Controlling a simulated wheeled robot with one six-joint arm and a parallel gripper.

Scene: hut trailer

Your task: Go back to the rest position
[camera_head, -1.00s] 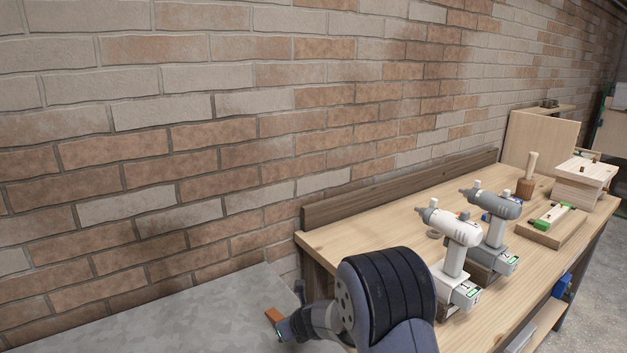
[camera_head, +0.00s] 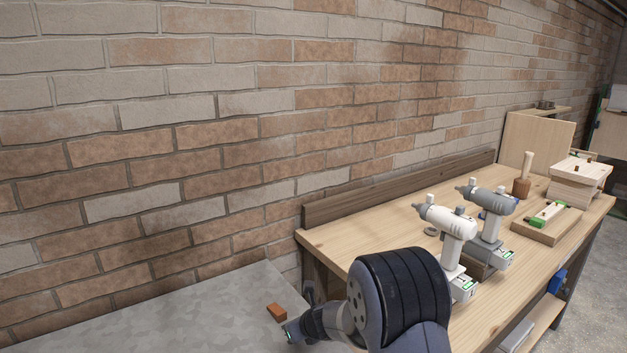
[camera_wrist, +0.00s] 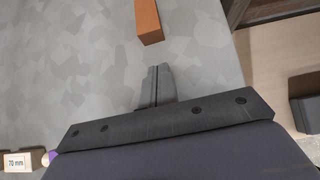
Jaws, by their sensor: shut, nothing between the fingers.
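My gripper (camera_wrist: 157,72) is shut and empty in the wrist view, its two fingers together over a grey mottled surface (camera_wrist: 90,45). An orange-brown block (camera_wrist: 148,20) lies on that surface beyond the fingertips, with a gap between. In the head view the block (camera_head: 276,312) lies on the grey surface (camera_head: 190,315) near the wooden workbench. My dark arm is in front of the bench's near left part. The fingers themselves are hard to make out in the head view.
The workbench (camera_head: 345,236) holds a white drill (camera_head: 448,222), a grey drill (camera_head: 490,203), a mallet (camera_head: 523,178), a green-and-wood piece (camera_head: 547,215) and stacked wooden boxes (camera_head: 578,178). A brick wall (camera_head: 200,130) stands behind.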

